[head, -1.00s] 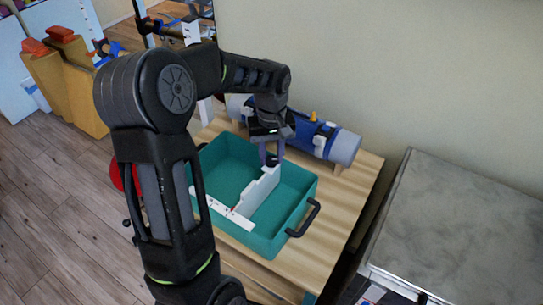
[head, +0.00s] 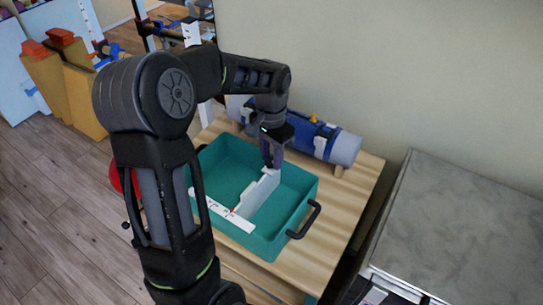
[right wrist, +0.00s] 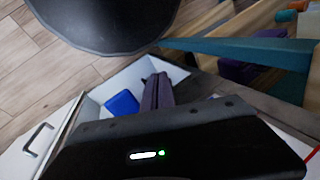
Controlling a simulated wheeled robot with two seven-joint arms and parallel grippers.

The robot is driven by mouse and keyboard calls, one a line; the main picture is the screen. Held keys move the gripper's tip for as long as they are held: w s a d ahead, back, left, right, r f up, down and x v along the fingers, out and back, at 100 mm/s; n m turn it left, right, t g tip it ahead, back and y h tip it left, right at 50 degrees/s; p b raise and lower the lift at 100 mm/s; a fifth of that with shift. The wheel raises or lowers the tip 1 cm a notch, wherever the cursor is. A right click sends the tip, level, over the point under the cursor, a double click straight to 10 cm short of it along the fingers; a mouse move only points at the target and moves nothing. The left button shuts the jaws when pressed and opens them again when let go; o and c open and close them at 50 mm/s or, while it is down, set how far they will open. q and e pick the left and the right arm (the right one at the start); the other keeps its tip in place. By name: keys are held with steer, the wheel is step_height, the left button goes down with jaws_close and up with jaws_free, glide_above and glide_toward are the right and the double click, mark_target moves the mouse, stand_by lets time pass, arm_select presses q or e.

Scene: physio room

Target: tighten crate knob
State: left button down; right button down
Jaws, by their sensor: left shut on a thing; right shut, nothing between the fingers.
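A teal crate (head: 293,212) with dark handles stands on a wooden table. A white divider (head: 258,195) runs across its inside, and a white strip (head: 222,210) with a small red mark lies along its near left side. My left gripper (head: 271,163) points down at the divider's far end, by the crate's back wall. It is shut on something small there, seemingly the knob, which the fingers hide. In the right wrist view my right gripper (right wrist: 158,92) is shut and empty, above an open white box or drawer, away from the crate.
A blue and grey roll (head: 343,147) lies behind the crate, close to my left gripper. A grey-topped cabinet (head: 460,225) stands at the right. A blue block (right wrist: 122,103) sits in the white box (right wrist: 92,107). A teal beam (right wrist: 245,52) crosses at upper right.

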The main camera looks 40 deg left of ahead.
mark_target(271, 160)
arm_select(q)
steer(key=m, duration=0.4)
steer(key=shift+m, duration=0.3)
steer(key=m, duration=0.5)
stand_by(0.4)
steer(key=c, duration=1)
jaws_free()
steer(key=shift+c, duration=0.2)
steer(key=shift+r, duration=0.1)
step_height(271, 160, up, 8)
steer(key=shift+f+b, duration=0.15)
steer(key=shift+b, duration=0.2)
